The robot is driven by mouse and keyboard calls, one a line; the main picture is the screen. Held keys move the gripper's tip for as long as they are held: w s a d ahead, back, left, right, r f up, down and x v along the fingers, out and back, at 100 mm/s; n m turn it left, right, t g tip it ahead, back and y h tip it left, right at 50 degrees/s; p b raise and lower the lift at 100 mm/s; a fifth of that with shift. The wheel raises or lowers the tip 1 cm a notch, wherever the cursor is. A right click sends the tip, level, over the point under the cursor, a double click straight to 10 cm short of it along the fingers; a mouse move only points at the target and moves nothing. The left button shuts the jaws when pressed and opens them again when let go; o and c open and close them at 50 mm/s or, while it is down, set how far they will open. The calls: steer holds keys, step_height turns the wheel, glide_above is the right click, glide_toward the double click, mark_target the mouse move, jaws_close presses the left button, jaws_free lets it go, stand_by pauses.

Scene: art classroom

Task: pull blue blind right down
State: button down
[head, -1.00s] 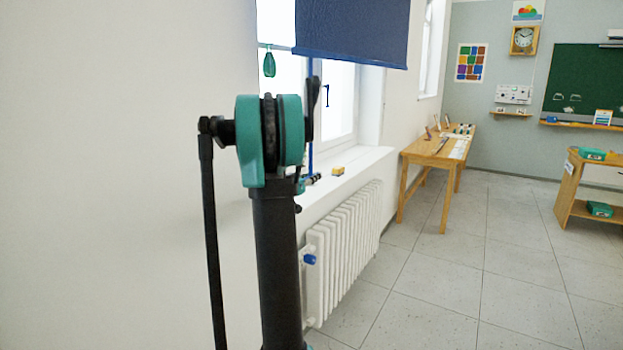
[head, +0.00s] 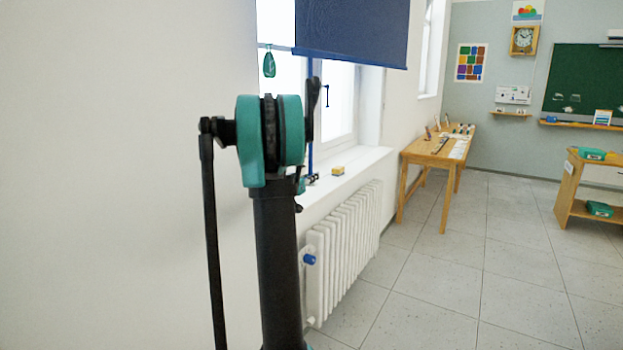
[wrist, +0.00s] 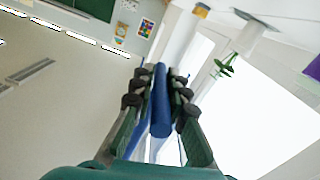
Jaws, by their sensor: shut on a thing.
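The blue blind (head: 352,35) hangs over the upper part of the window in the head view. Its straight lower edge is well above the sill, and bright glass shows below it. In the wrist view my gripper (wrist: 157,100) has its green fingers with dark pads on both sides of a blue rod (wrist: 161,112), shut on it. The rod's round end faces the camera and its length runs away from it. In the head view a thin blue upright (head: 310,125) shows below the blind, beside my arm; I cannot tell if it is the same rod. My arm hides much of that area.
A white sill (head: 350,172) holds a small yellow block (head: 338,170). A white radiator (head: 345,245) stands below it. A wooden table (head: 437,150) stands farther along the wall.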

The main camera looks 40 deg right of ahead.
step_height(320, 180, down, 10)
steer(key=shift+r, duration=0.15)
stand_by(0.3)
steer(key=c, duration=1.5)
jaws_free()
steer(key=shift+c, duration=0.2)
steer(key=v, duration=1.2)
steer(key=shift+c, duration=0.2)
